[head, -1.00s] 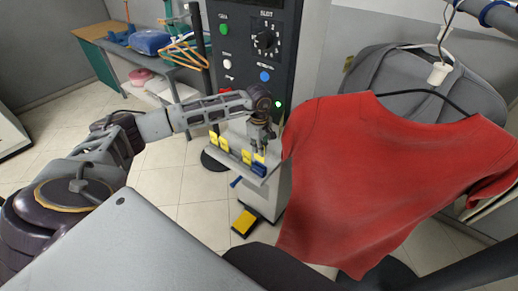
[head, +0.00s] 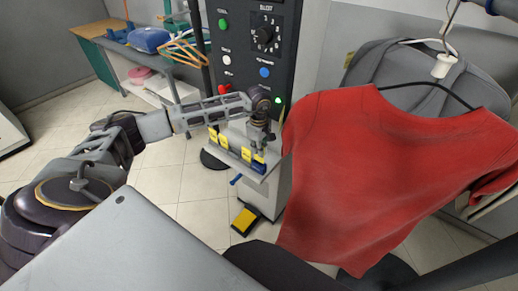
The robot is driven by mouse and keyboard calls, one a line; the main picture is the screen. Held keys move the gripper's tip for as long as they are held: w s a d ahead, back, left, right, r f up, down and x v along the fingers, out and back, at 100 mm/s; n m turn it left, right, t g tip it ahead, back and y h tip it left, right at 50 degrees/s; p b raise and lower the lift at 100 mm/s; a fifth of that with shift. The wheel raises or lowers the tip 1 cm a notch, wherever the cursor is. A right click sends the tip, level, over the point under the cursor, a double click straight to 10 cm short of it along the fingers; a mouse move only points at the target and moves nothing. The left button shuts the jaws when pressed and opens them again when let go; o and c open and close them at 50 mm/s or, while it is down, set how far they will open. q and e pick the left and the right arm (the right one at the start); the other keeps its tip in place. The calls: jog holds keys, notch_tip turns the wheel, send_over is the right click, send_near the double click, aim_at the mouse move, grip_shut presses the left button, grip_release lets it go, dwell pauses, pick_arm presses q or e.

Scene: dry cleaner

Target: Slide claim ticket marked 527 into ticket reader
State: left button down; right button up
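Several yellow claim tickets (head: 222,141) stand along a narrow grey shelf (head: 240,169) at the front of a dark control panel. Their numbers are too small to read, so I cannot tell which is 527. My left gripper (head: 258,149) points down at the shelf's right end, close to the rightmost yellow ticket. Its fingers are small and partly merge with what is behind them, so I cannot tell if they are open or shut. A dark blue block (head: 259,167) sits below it at the shelf end. I cannot identify the ticket reader for certain. My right gripper is out of view.
The dark panel (head: 287,50) has a dial, coloured buttons and a lit green lamp. A red shirt (head: 375,170) hangs close on the right, before a grey garment (head: 425,72). A yellow-and-black pedal (head: 245,219) is on the floor. Hangers lie at the back left.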

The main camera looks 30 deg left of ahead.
aim_at(259, 161)
pick_arm(q)
jog(key=shift+f+b, duration=0.35)
jog(key=shift+f, duration=0.55)
jog(key=shift+f+b, duration=0.4)
jog(key=shift+b, duration=0.1)
jog(key=shift+f+b, duration=0.5)
jog(key=shift+f, duration=0.25)
jog(key=shift+f+b, duration=0.4)
jog(key=shift+f, duration=0.1)
jog(key=c, duration=1.6)
grip_release()
jog(key=shift+o, duration=0.2)
jog(key=shift+r, duration=0.55)
notch_tip(259, 161, up, 11)
jog(key=shift+f, duration=0.1)
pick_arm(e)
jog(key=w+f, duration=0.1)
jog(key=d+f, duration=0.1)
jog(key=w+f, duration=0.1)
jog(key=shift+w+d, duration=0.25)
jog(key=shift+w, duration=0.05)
